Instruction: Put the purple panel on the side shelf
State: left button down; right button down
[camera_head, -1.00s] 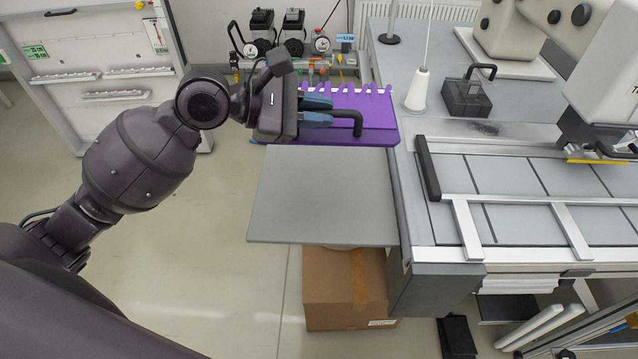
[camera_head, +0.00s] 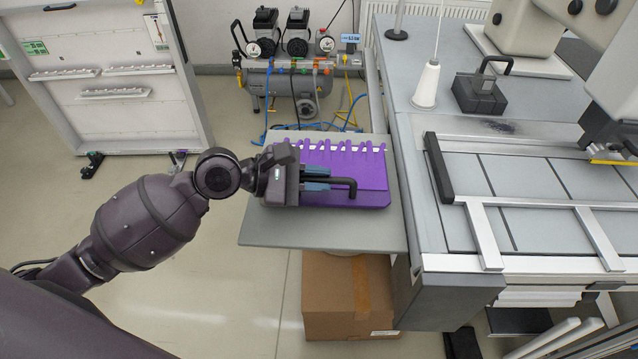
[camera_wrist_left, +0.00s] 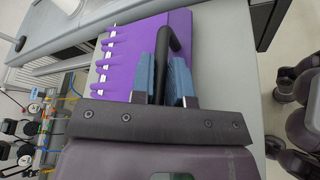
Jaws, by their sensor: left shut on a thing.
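The purple panel (camera_head: 346,170) has a comb-like toothed edge and a black bar handle. In the head view it is over the grey side shelf (camera_head: 300,234), within its outline, with the teeth toward the back. My left gripper (camera_head: 330,185) is shut on the panel's black handle, coming in from the left. In the left wrist view the blue-grey fingers (camera_wrist_left: 166,78) close on both sides of the handle, and the panel (camera_wrist_left: 125,60) lies beyond them. I cannot tell whether the panel touches the shelf. My right gripper is in neither view.
The large grey machine table (camera_head: 445,225) adjoins the shelf on the right and carries a white thread cone (camera_head: 426,84) and a black-handled block (camera_head: 480,95). A cardboard box (camera_head: 340,295) stands under the shelf. A compressor (camera_head: 300,80) stands behind. The shelf's front strip is bare.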

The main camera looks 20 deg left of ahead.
pick_arm(q)
jog(key=shift+f, duration=0.65)
jog(key=c, duration=1.1)
grip_release()
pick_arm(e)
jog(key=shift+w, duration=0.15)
